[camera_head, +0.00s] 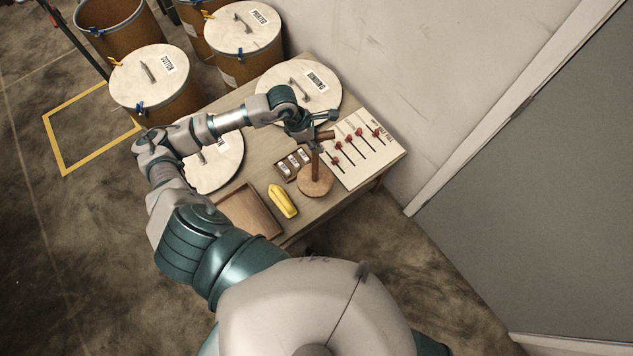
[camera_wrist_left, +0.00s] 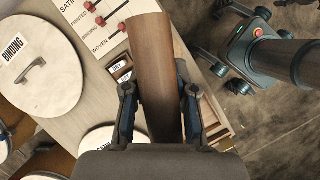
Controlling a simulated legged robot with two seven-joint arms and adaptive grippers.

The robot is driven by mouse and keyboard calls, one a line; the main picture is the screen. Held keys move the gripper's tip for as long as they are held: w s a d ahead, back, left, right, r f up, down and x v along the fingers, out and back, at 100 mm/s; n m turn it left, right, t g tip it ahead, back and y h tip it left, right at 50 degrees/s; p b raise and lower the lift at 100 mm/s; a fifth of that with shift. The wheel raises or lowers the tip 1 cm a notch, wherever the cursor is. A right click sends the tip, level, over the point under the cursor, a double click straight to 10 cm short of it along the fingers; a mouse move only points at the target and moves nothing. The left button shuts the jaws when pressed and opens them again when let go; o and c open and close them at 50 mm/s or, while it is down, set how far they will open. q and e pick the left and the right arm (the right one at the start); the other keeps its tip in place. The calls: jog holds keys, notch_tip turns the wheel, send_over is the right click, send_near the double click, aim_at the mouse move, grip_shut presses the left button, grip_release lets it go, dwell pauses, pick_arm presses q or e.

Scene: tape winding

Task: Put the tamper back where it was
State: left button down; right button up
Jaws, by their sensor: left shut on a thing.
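The tamper is a brown wooden tool with a round disc base (camera_head: 316,187), an upright stem and a short cross handle (camera_head: 325,135) at its top. It stands roughly upright over the front right part of the table, and I cannot tell whether the disc touches the top. My left gripper (camera_head: 304,131) is shut on the tamper's handle, coming from the back left. In the left wrist view the wooden handle (camera_wrist_left: 153,70) lies between the two fingers (camera_wrist_left: 160,108), and the disc is hidden. My right gripper is not in view.
The wooden table (camera_head: 262,150) carries a panel with red sliders (camera_head: 350,146), small labelled blocks (camera_head: 293,164), a yellow object (camera_head: 282,201), an empty shallow tray (camera_head: 250,210) and round lids, one marked BINDING (camera_head: 299,87). Lidded drums (camera_head: 155,82) stand behind left. A wall rises behind.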

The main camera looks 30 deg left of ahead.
pick_arm(q)
jog(key=shift+n, duration=0.3)
notch_tip(320, 180, down, 10)
jog(key=shift+r, duration=0.15)
jog(key=c, duration=0.9)
grip_release()
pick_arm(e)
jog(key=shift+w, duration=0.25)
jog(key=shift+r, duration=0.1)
pick_arm(q)
send_near(316, 158)
jog(key=shift+w+a+f, duration=0.25)
jog(key=shift+a, duration=0.25)
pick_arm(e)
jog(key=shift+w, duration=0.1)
